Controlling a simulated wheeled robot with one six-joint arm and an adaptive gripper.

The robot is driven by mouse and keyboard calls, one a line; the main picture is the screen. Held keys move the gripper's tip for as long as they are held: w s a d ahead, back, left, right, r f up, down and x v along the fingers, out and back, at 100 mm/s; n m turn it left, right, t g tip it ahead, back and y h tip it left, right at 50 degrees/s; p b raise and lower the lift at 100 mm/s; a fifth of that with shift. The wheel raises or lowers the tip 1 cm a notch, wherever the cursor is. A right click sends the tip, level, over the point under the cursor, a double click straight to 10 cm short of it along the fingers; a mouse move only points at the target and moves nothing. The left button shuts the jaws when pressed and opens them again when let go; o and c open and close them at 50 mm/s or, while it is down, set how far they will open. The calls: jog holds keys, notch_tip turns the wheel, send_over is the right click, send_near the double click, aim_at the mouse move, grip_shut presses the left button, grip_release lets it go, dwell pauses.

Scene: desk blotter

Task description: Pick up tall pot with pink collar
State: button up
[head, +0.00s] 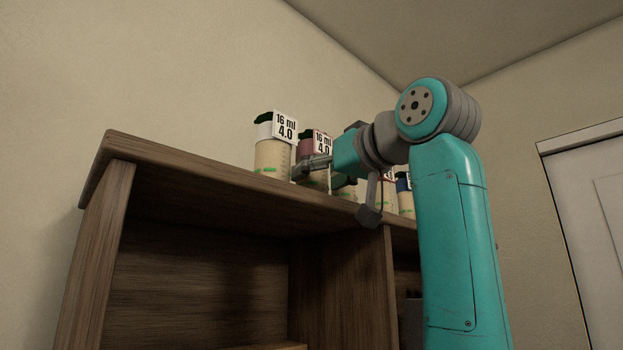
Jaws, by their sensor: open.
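The tall pot with the pink collar (305,147) stands upright on top of the wooden shelf, second from the left. It has a dark lid, a cream body and a white label reading "16 ml 4.0". My gripper (333,193) is open at its right, with one finger crossing in front of its body and the other lower and farther right. The finger hides part of the pot, and I cannot tell whether it touches it.
A similar pot with a white collar (272,153) stands close on the left. A pot with a blue collar (403,187) and others partly hidden stand to the right behind my arm. The wooden shelf (200,165) has bare top at the left.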

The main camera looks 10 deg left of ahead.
jog(key=shift+w+a, duration=0.5)
jog(key=shift+w, duration=0.05)
jog(key=shift+c, duration=0.3)
jog(key=c, duration=1)
